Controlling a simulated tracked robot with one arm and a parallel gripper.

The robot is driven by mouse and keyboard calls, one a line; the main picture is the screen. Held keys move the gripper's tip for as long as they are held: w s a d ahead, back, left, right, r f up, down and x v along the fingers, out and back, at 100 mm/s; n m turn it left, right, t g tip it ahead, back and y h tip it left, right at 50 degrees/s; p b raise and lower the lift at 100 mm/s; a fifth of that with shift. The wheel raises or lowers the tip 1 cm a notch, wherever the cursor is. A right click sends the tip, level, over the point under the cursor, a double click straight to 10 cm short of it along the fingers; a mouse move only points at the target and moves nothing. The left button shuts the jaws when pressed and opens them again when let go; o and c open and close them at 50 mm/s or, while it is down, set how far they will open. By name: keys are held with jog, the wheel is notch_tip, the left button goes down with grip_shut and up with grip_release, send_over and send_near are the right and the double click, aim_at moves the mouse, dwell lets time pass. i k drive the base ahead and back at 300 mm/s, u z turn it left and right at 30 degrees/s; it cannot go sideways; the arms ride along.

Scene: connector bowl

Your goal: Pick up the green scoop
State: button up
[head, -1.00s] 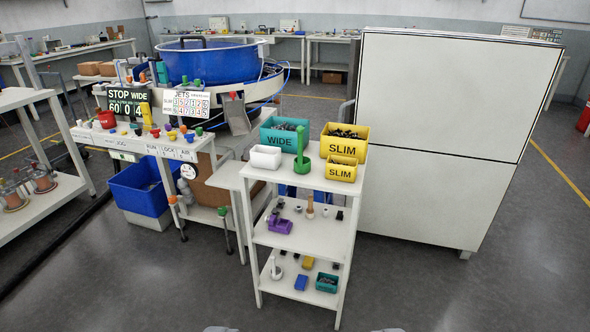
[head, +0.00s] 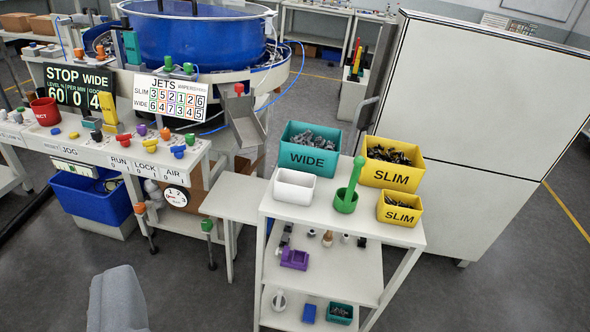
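The green scoop (head: 346,196) stands on the top shelf of the white rack (head: 278,207), its handle pointing up and its round cup resting on the shelf. It sits between a white bin (head: 294,187) on its left and a small yellow SLIM bin (head: 399,209) on its right. One grey finger of my gripper (head: 117,301) shows at the lower left; the other finger is out of frame. My gripper is well apart from the scoop, and whether it is open or shut does not show.
A teal WIDE bin (head: 308,150) and a larger yellow SLIM bin (head: 393,164) stand behind the scoop. A large cream cabinet (head: 480,110) rises at the right. The control bench (head: 110,150) and blue bowl (head: 190,42) are at the left. Floor is clear in front.

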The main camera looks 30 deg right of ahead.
aim_at(345, 200)
jog(key=z, duration=0.25)
jog(key=i, duration=1.1)
jog(key=z, duration=0.5)
